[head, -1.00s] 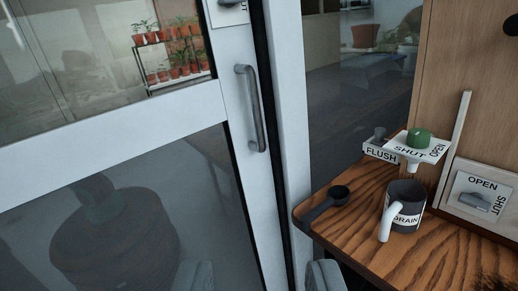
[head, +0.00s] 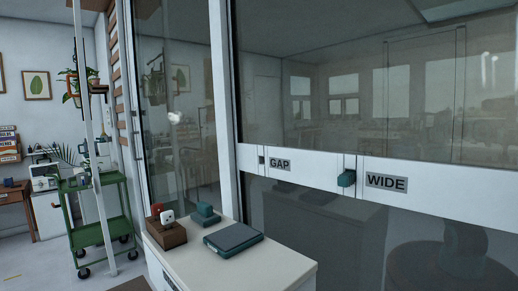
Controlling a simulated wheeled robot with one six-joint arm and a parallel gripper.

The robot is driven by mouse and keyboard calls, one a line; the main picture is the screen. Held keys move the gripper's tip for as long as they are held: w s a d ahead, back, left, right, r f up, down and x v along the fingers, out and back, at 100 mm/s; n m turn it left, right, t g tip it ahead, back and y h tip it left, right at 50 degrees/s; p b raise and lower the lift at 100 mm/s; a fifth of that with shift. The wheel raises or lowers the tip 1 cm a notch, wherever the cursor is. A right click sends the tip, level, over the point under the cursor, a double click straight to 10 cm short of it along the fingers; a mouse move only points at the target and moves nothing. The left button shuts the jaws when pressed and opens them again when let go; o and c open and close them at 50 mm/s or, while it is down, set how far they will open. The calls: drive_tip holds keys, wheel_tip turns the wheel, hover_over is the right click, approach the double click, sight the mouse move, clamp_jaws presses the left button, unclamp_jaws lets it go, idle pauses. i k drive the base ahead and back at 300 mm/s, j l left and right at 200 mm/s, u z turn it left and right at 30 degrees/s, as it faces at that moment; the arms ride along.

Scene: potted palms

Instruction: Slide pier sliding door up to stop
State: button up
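A glass sliding door (head: 340,82) with white framing fills the right of the head view. A white crossbar (head: 320,178) carries a GAP label (head: 280,164) and a WIDE label (head: 386,182). A teal block (head: 347,179) sits at the bar just left of WIDE. A small dark slot (head: 262,161) lies left of GAP, with nothing teal in it. The door's handle is not in this view. My gripper is out of view.
A white cabinet (head: 285,262) stands before the glass at lower middle, bearing a wooden box (head: 166,235) with dice and a dark teal book (head: 233,241). A green cart (head: 102,228) stands left behind a white pole (head: 90,130). Floor shows at far left.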

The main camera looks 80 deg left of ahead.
sight(153, 26)
drive_tip(key=u, duration=3.05)
drive_tip(key=i+j, duration=0.65)
drive_tip(key=i+j+z, duration=0.1)
drive_tip(key=i+j, duration=0.6)
drive_tip(key=i+j+z, duration=0.1)
drive_tip(key=i+j, duration=1.25)
drive_tip(key=j, duration=0.15)
drive_tip(key=i+j+z, duration=0.1)
drive_tip(key=i+j, duration=0.55)
drive_tip(key=j, duration=0.15)
